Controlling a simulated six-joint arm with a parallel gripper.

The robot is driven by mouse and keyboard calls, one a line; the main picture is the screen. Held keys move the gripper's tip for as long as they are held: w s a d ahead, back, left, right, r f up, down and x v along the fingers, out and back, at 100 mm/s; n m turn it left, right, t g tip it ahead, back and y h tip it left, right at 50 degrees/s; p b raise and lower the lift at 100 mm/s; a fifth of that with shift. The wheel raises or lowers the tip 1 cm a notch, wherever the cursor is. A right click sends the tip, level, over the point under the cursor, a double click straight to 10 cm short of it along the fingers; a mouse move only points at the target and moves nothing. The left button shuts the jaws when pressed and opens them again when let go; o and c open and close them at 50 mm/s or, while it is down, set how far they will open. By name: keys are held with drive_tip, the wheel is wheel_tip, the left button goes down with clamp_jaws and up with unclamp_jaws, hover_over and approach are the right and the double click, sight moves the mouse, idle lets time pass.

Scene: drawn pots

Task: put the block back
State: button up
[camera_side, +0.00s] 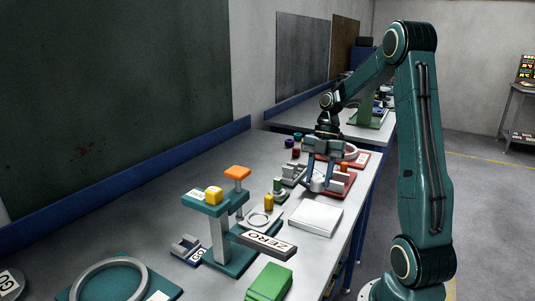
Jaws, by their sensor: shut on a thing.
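My gripper (322,187) points down over the far right part of the bench. Its fingers are shut on a small pale grey thing (318,183); its shape is mostly hidden by the fingers, and I cannot tell if it is a block. A green block (269,282) lies at the front of the bench. Which of these is the task's block is not clear from this view.
A white flat box (315,217) lies just in front of my gripper. A red thing (341,180) is close on its right.

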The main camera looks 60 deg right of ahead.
drive_tip(key=shift+s+d, duration=0.15)
drive_tip(key=shift+s, duration=0.15)
drive_tip(key=shift+f, duration=0.2)
drive_tip(key=shift+f, duration=3.85)
drive_tip(key=shift+f, duration=0.1)
drive_tip(key=o, duration=1.1)
drive_tip(key=v, duration=1.2)
